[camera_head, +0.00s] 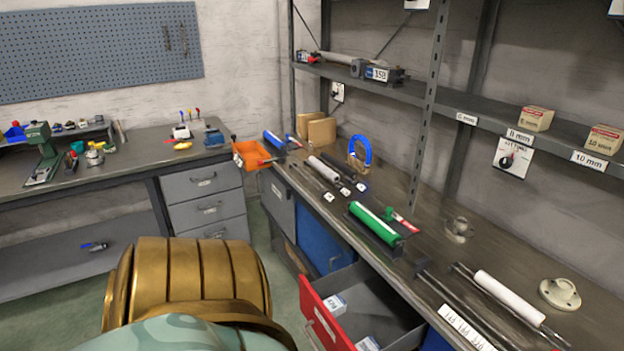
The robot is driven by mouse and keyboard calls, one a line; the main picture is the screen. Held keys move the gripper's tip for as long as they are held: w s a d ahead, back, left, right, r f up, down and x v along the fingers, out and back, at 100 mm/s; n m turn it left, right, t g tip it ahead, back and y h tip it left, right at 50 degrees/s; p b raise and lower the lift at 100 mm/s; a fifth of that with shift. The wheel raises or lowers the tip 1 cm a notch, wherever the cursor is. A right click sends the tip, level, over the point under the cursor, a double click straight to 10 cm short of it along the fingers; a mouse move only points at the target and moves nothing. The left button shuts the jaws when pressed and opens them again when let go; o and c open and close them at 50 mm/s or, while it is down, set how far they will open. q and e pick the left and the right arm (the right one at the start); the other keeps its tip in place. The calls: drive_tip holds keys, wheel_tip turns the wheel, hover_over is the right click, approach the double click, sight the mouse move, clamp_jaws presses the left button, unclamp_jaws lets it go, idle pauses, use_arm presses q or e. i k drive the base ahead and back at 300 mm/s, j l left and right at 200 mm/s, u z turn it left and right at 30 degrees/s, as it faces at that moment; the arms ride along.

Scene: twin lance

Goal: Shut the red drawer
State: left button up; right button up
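The red drawer (322,318) stands pulled out from under the right-hand workbench, low in the middle right of the head view. Its red front faces left, and its grey inside is open to view. Small labelled white boxes (335,304) lie in it. The drawer's lower part is cut off by the bottom edge of the picture. Neither of my grippers shows in this view, so I cannot see how they stand relative to the drawer.
The long workbench (440,257) bears a green roll (375,224), white rolls, rods and a blue horseshoe-shaped piece (360,153). Grey drawers (206,209) stand at the back. Some floor shows between the benches.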

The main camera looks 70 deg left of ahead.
sight(374, 308)
drive_tip(key=u, duration=1.9)
